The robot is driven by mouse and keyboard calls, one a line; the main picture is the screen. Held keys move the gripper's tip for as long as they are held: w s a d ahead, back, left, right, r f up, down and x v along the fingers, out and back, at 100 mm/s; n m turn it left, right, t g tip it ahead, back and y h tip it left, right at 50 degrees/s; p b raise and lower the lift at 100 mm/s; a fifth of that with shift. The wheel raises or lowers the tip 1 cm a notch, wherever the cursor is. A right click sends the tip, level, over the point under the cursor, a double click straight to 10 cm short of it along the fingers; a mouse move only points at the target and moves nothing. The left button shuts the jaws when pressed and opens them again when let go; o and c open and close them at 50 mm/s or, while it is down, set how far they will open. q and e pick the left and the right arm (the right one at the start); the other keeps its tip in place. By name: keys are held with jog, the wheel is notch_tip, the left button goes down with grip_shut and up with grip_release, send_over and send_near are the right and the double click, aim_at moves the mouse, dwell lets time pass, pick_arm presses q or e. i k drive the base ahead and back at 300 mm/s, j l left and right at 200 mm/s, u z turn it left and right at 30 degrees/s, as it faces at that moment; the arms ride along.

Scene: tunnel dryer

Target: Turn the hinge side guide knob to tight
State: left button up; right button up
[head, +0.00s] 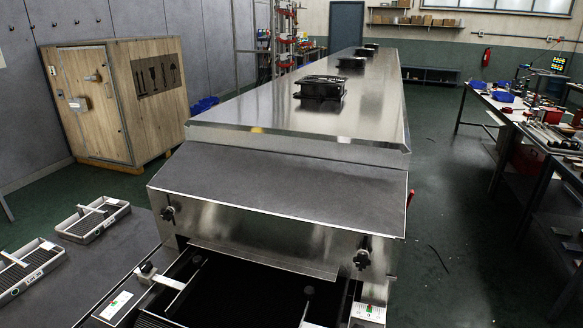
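The metal tunnel dryer (270,180) fills the middle of the head view. A black star-shaped knob (167,213) sits on the left of its front face, and another black knob (362,260) on the right. Below, at the dark conveyor opening, a small black knob (147,268) sits on a pale guide bracket (167,281) at the left. I cannot tell which is the hinge side guide knob, or whether any is tight. Neither gripper is in view.
Marked scale plates lie at the left (115,306) and right (368,312) of the opening. Grey trays (93,220) lie at the left. A wooden crate (125,100) stands behind them. A cluttered workbench (540,130) is at the right, with clear floor (440,200) before it.

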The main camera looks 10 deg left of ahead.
aim_at(146, 267)
jog(key=u, duration=1.3)
